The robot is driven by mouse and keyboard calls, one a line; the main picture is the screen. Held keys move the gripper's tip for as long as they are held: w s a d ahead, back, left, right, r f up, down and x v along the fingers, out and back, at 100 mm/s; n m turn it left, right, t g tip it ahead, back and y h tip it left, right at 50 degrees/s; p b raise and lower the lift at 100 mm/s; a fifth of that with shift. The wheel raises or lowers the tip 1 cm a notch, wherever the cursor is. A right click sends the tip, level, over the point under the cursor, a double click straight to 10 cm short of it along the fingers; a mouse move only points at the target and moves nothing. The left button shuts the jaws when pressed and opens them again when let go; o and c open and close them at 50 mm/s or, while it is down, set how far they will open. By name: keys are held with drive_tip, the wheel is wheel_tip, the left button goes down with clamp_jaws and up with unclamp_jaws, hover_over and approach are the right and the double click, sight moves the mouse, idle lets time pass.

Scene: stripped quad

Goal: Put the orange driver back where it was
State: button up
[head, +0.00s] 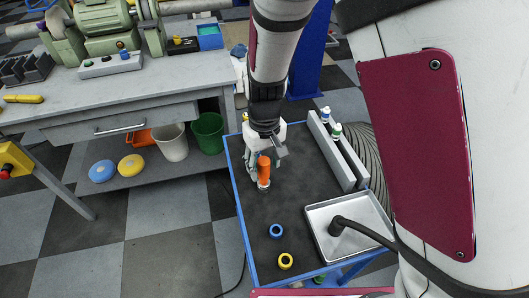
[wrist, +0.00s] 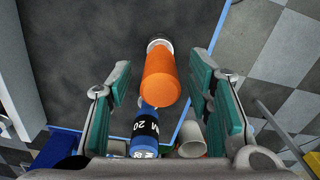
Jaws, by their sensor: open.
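The orange driver (head: 263,168) appears to stand on end on the dark mat of the blue-edged trolley (head: 243,210), near its left edge. It has an orange body and a dark, grey-rimmed lower end. In the wrist view the orange driver (wrist: 160,78) lies between the two teal-padded fingers, with a visible gap on each side. My gripper (head: 258,163) is open around or just above it; the head view does not show exactly how deep. The fingers also show in the wrist view. No marked place for the driver can be made out.
A blue ring (head: 276,231) and a yellow ring (head: 286,261) lie on the mat. A metal tray (head: 318,215) sits front right, a grey rail (head: 330,150) behind it. A blue labelled cylinder (wrist: 146,125) and a white cup-like thing (wrist: 191,138) show low in the wrist view.

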drive_tip(key=s+d+r+m+y+p, duration=0.1)
drive_tip(key=d+r, duration=0.2)
drive_tip(key=r, duration=0.6)
drive_tip(key=s+d+r+p, duration=0.1)
drive_tip(key=s+d+r, duration=0.15)
drive_tip(key=r, duration=0.65)
drive_tip(key=s+d+r+m+t, duration=0.1)
drive_tip(key=s+d+r+m, duration=0.1)
drive_tip(key=s+d, duration=0.5)
drive_tip(key=s+d+r+m+t+h, duration=0.1)
drive_tip(key=s+d+r+m, duration=0.1)
drive_tip(key=s+d+r, duration=0.2)
drive_tip(key=s+d, duration=0.3)
drive_tip(key=s, duration=0.5)
drive_tip(key=shift+d+r+m+t, duration=0.3)
drive_tip(key=shift+d+t, duration=0.05)
drive_tip(key=shift+t, duration=0.05)
wheel_tip(320, 180, up, 7)
drive_tip(key=t+p, duration=0.1)
drive_tip(key=p, duration=0.4)
drive_tip(key=shift+f, duration=0.2)
